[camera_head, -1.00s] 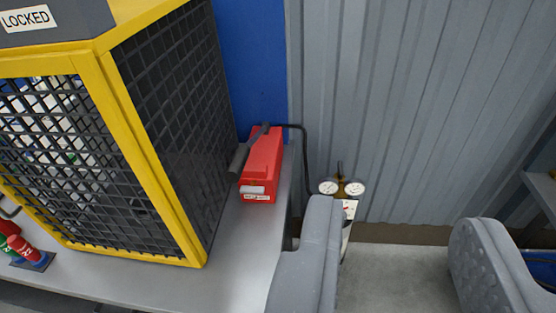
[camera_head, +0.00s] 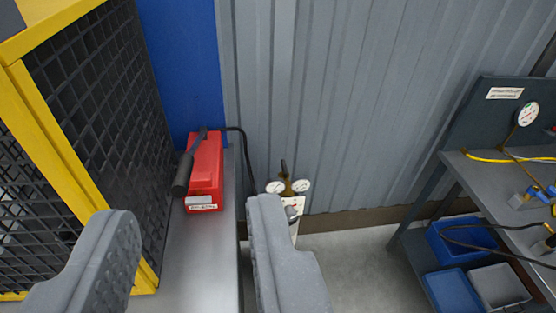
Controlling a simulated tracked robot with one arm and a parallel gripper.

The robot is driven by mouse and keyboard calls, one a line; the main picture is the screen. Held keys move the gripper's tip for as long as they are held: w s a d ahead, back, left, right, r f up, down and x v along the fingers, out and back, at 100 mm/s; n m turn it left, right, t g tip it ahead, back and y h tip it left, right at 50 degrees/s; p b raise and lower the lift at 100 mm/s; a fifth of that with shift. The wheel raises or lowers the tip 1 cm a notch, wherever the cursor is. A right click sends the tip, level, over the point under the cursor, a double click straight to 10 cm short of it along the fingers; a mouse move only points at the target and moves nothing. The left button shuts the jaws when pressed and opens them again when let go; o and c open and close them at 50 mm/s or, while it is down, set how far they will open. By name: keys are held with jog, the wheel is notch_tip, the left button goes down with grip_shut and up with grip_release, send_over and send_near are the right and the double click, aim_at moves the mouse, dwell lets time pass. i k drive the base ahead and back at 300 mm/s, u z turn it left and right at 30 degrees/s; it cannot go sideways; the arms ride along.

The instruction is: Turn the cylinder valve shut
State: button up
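The white cylinder (camera_head: 294,228) stands on the floor by the corrugated wall. On its top is a brass valve and regulator (camera_head: 286,184) with two round white gauges, one on each side. The right finger of my gripper (camera_head: 192,213) covers most of the cylinder's body. My gripper is open and empty, its fingers wide apart at the bottom of the picture. The cylinder's top shows just beyond the right fingertip, outside the gap. I cannot tell whether the valve is open or shut.
A red box (camera_head: 206,170) with a dark handle and a black hose sits on a grey bench (camera_head: 205,262) beside a yellow-framed mesh cage (camera_head: 75,130). At right a workbench (camera_head: 480,180) bears a gauge and cables, with blue bins (camera_head: 455,292) below. Floor between is clear.

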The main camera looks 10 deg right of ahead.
aim_at(284, 173)
jog(key=i, duration=0.95)
jog(key=z, duration=0.05)
